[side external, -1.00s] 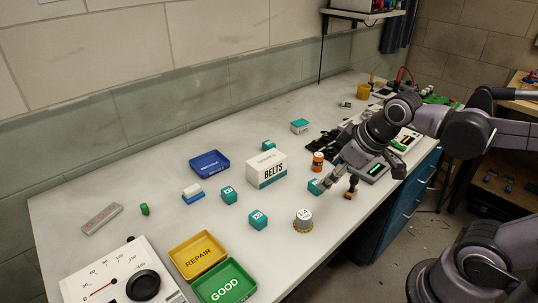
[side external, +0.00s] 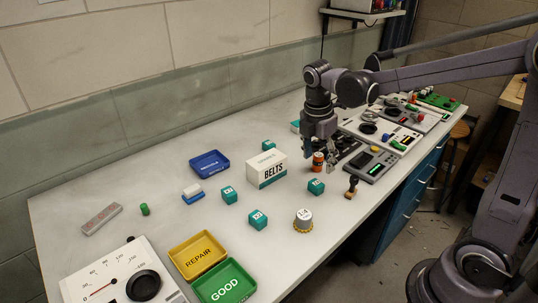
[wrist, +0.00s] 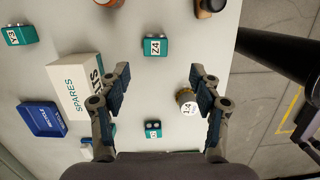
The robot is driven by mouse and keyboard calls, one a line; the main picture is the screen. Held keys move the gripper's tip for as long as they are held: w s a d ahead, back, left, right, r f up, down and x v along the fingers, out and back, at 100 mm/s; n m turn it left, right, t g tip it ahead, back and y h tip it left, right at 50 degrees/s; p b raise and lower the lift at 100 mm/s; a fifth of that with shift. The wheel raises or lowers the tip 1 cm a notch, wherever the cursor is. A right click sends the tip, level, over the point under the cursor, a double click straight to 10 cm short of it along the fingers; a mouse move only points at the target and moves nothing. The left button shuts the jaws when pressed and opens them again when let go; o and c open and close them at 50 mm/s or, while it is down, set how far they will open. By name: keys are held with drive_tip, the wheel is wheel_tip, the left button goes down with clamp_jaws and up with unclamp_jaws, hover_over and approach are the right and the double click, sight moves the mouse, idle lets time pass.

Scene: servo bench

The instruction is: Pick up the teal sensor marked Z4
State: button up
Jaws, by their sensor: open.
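The teal sensor marked Z4 (wrist: 155,46) sits on the bench, upper middle of the wrist view, its label facing up. In the side external view it is the teal block (side external: 316,187) in front of the orange jar, its mark too small to read. My gripper (wrist: 160,76) is open and empty, pointing down. In the wrist view the sensor lies beyond the fingertips, roughly centred between them. In the side external view my gripper (side external: 318,160) hangs above the bench, by the orange jar and behind the sensor.
A brass-based weight (wrist: 187,101) stands near the right finger. A BELTS box (side external: 266,169) is left of my gripper. The orange jar (side external: 318,164) and a dark-handled stamp (side external: 351,187) are close to the sensor. Other teal blocks (side external: 258,220) stand further left. Open bench lies around the sensor.

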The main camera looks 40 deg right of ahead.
sight(317, 183)
drive_tip(key=f, duration=0.3)
drive_tip(key=shift+d+f, duration=0.2)
drive_tip(key=shift+d, duration=0.05)
drive_tip(key=shift+w+d+f, duration=0.15)
drive_tip(key=shift+d+f, duration=0.05)
drive_tip(key=shift+f, duration=1.15)
drive_tip(key=shift+w+d+f, duration=0.15)
drive_tip(key=shift+f, duration=1.15)
drive_tip(key=shift+c, duration=0.3)
drive_tip(key=c, duration=1.1)
